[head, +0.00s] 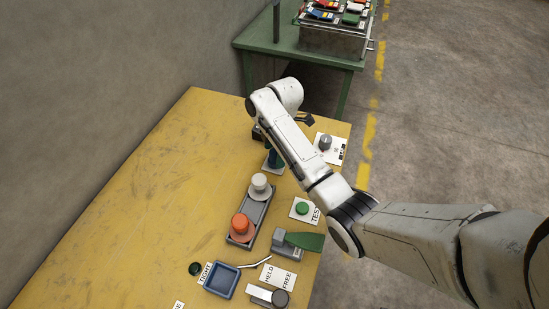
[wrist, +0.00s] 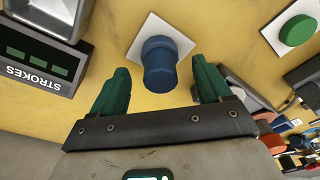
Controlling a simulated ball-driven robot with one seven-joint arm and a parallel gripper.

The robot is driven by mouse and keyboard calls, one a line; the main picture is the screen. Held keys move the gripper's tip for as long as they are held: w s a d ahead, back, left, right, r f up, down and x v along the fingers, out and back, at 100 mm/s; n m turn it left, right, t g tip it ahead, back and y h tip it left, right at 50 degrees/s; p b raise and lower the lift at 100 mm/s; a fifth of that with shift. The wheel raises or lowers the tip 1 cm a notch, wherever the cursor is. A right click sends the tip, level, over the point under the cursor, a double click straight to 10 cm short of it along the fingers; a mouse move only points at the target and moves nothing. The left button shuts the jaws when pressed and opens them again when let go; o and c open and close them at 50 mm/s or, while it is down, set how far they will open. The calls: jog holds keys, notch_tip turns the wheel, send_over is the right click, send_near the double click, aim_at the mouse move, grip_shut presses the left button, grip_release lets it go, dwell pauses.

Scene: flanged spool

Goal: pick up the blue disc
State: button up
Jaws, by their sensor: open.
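The blue disc (wrist: 159,64) stands on a white square plate (wrist: 181,40) in the wrist view. It looks like a short blue cylinder with a stepped side. My gripper (wrist: 160,80) is open, with one green finger on each side of the disc and a visible gap to each. No contact shows. In the head view my gripper (head: 273,157) is low over the far right part of the yellow table, and I cannot make out the disc clearly there.
The yellow table (head: 150,190) is bare on its left. A grey holder (head: 262,208) bears an orange and a white spool. A green button (head: 302,208), a grey knob (head: 325,142) and a blue tray (head: 222,279) stand nearby. The wrist view shows a STROKES counter (wrist: 35,75) at left.

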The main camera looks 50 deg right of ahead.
jog(key=shift+a+f, duration=0.15)
jog(key=shift+f, duration=1.2)
jog(key=shift+c, duration=0.2)
jog(key=c, duration=1.3)
jog(key=shift+w+r, duration=0.1)
jog(key=shift+r, duration=0.1)
